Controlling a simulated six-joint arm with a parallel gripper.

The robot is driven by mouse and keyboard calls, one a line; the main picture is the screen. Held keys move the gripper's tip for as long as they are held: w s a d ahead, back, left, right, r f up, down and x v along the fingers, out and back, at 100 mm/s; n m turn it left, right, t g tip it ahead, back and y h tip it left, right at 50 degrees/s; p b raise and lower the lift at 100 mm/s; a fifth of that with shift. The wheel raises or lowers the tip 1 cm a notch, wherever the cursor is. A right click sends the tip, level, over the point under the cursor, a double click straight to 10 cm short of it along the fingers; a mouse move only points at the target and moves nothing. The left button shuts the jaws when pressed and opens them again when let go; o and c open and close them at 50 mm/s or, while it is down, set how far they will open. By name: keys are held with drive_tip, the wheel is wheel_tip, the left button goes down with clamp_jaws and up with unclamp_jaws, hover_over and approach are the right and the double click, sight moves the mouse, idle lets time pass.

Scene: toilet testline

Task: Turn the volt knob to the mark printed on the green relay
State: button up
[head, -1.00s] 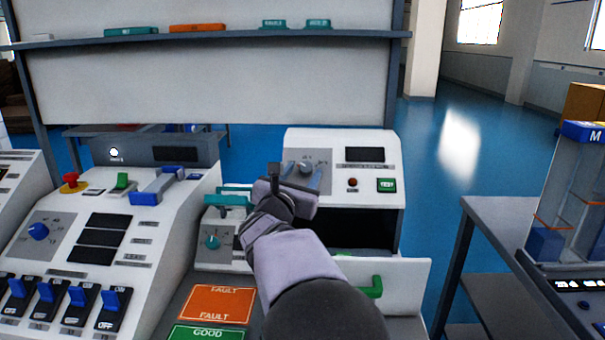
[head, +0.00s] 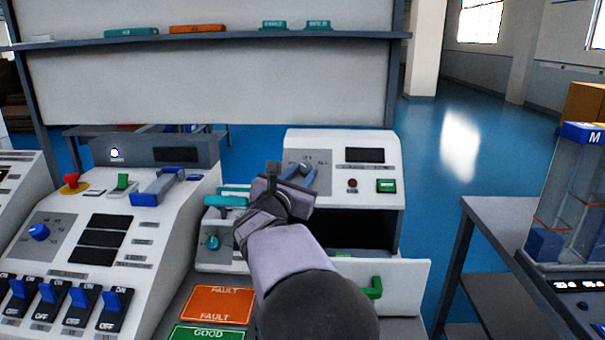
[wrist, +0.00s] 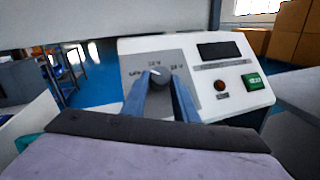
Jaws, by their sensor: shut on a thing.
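The volt knob (wrist: 158,76) is a dark round knob with a white pointer line, on a grey dial plate with small voltage marks. In the wrist view its pointer leans to the upper left. My gripper (wrist: 161,84) has its two blue fingers on either side of the knob and is shut on it. In the head view my gripper (head: 306,174) is at the same dial and partly covers the knob. I cannot make out which thing is the green relay or read a mark on it.
The white tester (head: 345,142) has a dark screen, a red button and a green button (head: 386,186). Below it a white drawer (head: 405,275) with a green handle stands open. Orange FAULT (head: 218,302) and green GOOD (head: 208,333) areas lie left of my arm.

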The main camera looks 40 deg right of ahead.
drive_tip(key=m+g+p, duration=0.2)
drive_tip(key=m, duration=0.1)
drive_tip(key=w+m+g+p, duration=0.1)
drive_tip(key=m+g, duration=0.1)
drive_tip(key=shift+a+r+h, duration=0.15)
drive_tip(key=shift+r+h, duration=0.15)
drive_tip(key=shift+r, duration=0.05)
drive_tip(key=m+g+p, duration=0.1)
drive_tip(key=p, duration=0.1)
drive_tip(key=m+g+p, duration=0.1)
drive_tip(key=m, duration=0.1)
drive_tip(key=shift+w+r+g+p, duration=0.15)
drive_tip(key=shift+r+g+p, duration=0.1)
drive_tip(key=shift+g+p, duration=0.1)
drive_tip(key=m+g+p, duration=0.1)
drive_tip(key=m+p, duration=0.1)
drive_tip(key=m+g+y+p, duration=0.1)
drive_tip(key=p, duration=0.2)
drive_tip(key=shift+w+r+m+y, duration=0.2)
drive_tip(key=shift+m+y, duration=0.1)
drive_tip(key=shift+m, duration=0.1)
drive_tip(key=shift+w+f+m+g+y+p, duration=0.15)
drive_tip(key=shift+m+g+y+p, duration=0.25)
drive_tip(key=shift+m+g+p, duration=0.5)
drive_tip(key=shift+f+p, duration=0.1)
drive_tip(key=shift+p, duration=0.2)
drive_tip(key=o, duration=1.1)
drive_tip(key=shift+c, duration=0.2)
